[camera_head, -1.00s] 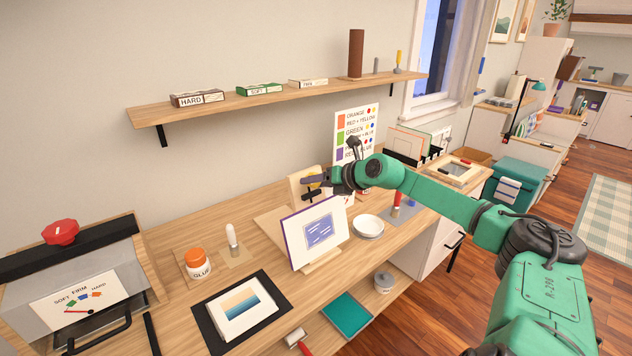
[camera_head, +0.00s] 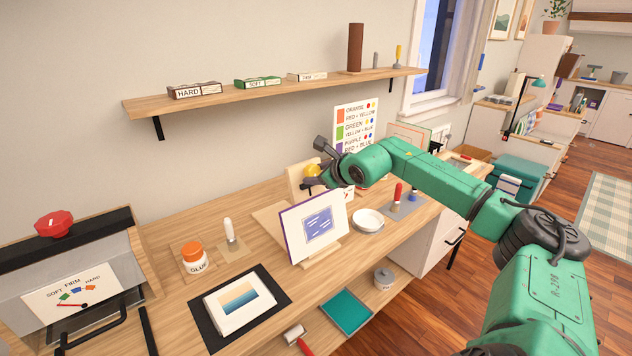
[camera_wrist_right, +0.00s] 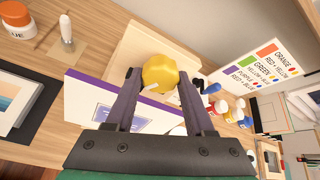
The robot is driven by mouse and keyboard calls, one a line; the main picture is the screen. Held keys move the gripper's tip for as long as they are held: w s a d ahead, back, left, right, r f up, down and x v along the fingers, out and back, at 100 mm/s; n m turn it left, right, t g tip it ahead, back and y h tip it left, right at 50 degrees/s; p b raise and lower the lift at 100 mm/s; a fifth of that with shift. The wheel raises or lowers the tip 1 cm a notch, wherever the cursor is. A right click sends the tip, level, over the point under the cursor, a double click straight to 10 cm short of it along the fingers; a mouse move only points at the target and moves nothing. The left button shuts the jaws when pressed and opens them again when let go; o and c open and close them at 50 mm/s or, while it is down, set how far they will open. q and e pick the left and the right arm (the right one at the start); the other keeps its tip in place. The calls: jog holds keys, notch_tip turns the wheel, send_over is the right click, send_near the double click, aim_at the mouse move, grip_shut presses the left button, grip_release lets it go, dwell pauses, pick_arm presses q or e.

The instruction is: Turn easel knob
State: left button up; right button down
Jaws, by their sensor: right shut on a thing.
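The easel knob (camera_wrist_right: 160,72) is yellow, round and lobed. It is on the back of the wooden easel (camera_wrist_right: 142,48), and a bit of it shows in the head view (camera_head: 311,170). My right gripper (camera_wrist_right: 160,78) has one dark finger on each side of the knob and is shut on it. In the head view its fingers are mostly hidden behind my wrist. The easel holds a white, purple-edged board with a blue picture (camera_head: 318,229) on its front. My left gripper is not in view.
A white bowl (camera_head: 367,221) and a red-handled tool (camera_head: 397,196) stand right of the easel. A colour chart (camera_head: 356,127) stands behind. A shelf (camera_head: 225,97) runs along the wall above.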

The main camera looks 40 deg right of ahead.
jog(key=n+b, duration=0.2)
jog(key=n, duration=0.1)
jog(key=shift+f+h+b, duration=0.2)
jog(key=shift+h+b, duration=0.15)
jog(key=shift+h, duration=0.05)
jog(key=shift+r+n+t+h+b, duration=0.15)
jog(key=shift+n+t+h+b, duration=0.2)
jog(key=shift+n+b, duration=0.55)
jog(key=shift+s+n, duration=0.1)
jog(key=shift+n, duration=0.2)
